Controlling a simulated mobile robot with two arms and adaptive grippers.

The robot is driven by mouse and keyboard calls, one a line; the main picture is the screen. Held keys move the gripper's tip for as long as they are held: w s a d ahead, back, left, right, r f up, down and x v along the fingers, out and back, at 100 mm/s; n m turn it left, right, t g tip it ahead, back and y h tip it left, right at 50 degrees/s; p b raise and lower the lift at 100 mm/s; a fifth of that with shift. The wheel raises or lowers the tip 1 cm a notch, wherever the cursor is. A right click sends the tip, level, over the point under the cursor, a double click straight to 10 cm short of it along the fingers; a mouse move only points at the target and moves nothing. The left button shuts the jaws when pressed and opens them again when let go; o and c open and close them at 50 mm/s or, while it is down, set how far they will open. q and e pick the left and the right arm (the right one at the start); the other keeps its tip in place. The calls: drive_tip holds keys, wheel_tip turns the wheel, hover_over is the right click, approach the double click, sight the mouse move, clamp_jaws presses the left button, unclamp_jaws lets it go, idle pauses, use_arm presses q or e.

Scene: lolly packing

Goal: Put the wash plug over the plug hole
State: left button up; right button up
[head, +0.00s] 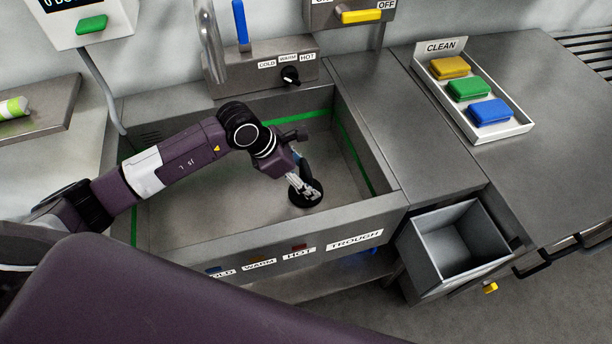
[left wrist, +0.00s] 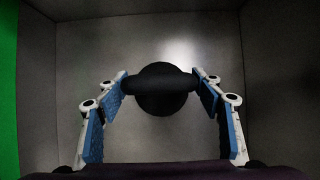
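The wash plug (head: 308,200) is a round black disc with a bar handle, down in the metal trough (head: 210,225) in the head view. My left gripper (head: 303,184) reaches into the trough from the left and points down at the plug. In the left wrist view, its blue-padded fingers touch both ends of the handle of the wash plug (left wrist: 161,97), so it is shut on the plug. I cannot tell whether the plug touches the trough floor. No plug hole shows; it may be hidden under the plug or my arm. My right gripper is not in view.
The trough walls, with a green line inside, surround my left gripper. A tap (head: 209,45) and a temperature knob (head: 290,74) stand behind. To the right are a tray (head: 513,130) with coloured blocks and an open grey bin (head: 425,262). The trough's right side is clear.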

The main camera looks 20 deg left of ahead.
use_arm(q)
drive_tip(key=shift+o, duration=0.6)
drive_tip(key=shift+a+r, duration=0.1)
drive_tip(key=shift+r, duration=0.05)
drive_tip(key=shift+b+v, duration=0.65)
drive_tip(key=shift+v, duration=0.55)
drive_tip(key=s+a+b, duration=0.3)
drive_tip(key=s+a, duration=0.4)
drive_tip(key=a, duration=0.3)
drive_tip(key=shift+r, duration=0.2)
